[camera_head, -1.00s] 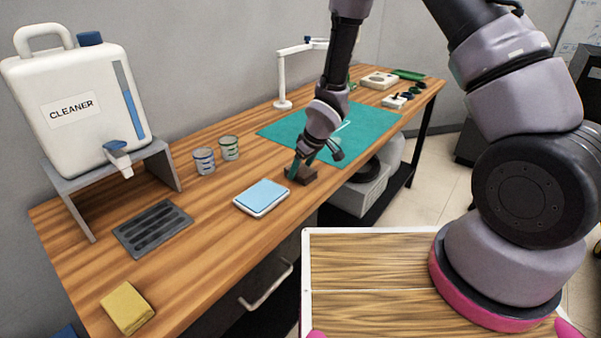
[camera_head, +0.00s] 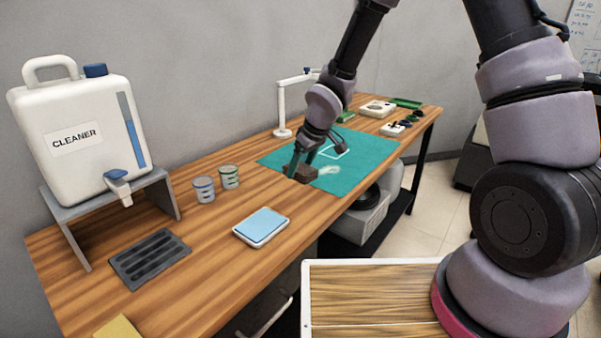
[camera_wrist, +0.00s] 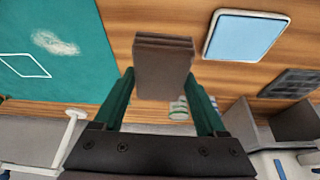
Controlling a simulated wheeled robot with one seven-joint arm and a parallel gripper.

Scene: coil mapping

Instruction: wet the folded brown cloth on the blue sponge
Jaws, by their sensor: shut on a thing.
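My gripper (camera_head: 295,168) is shut on the folded brown cloth (camera_head: 300,174), and the cloth also shows between the green fingers in the wrist view (camera_wrist: 161,68). The gripper holds the cloth over the wooden bench, near the left edge of the teal mat. The blue sponge (camera_head: 261,224) lies flat in a shallow white tray on the bench, nearer the camera than the cloth. In the wrist view the sponge (camera_wrist: 243,37) is right of the cloth and apart from it.
A teal mat (camera_head: 375,150) has a white outline and a whitish smear (camera_head: 328,170). Two small cups (camera_head: 204,190) stand behind the sponge. A white cleaner jug (camera_head: 75,125) on a grey stand, a dark drain grate (camera_head: 150,259) and a yellow cloth or sponge (camera_head: 117,328) are at left.

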